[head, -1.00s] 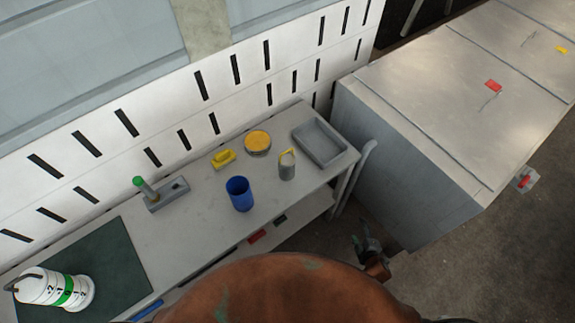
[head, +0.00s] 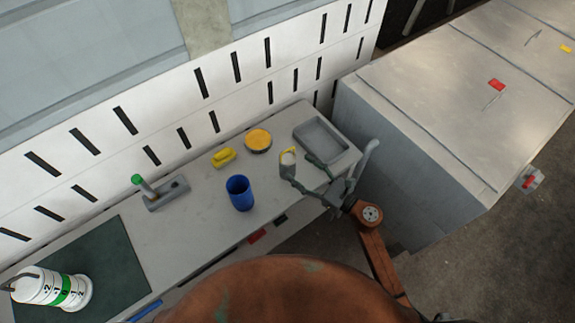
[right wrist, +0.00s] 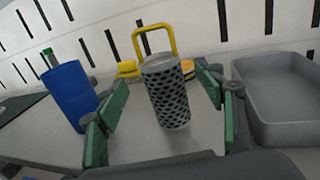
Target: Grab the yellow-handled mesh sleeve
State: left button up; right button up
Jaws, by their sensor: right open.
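The mesh sleeve (head: 287,158) stands on the bench in the head view, its lower part hidden behind my right gripper. In the right wrist view the sleeve (right wrist: 168,95) is a grey cylinder with dark holes and a yellow loop handle (right wrist: 155,38) on top. My right gripper (head: 307,172) is open, its fingers spread towards the sleeve. In the right wrist view the green-padded fingers of the right gripper (right wrist: 160,112) lie either side of the sleeve, with gaps on both sides; it is not gripped. My left gripper is not in view.
A blue cup (head: 240,193) stands left of the sleeve, and a grey tray (head: 334,131) lies to its right. Behind are a yellow-topped tin (head: 258,140) and a yellow block (head: 223,157). Farther left are a green-knobbed fixture (head: 165,193) and a white cylinder (head: 55,288) on a dark mat.

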aim_at(287, 159)
jog(key=x, duration=0.6)
jog(key=shift+w+a+f, duration=0.15)
jog(key=shift+c, duration=0.7)
jog(key=c, duration=1.4)
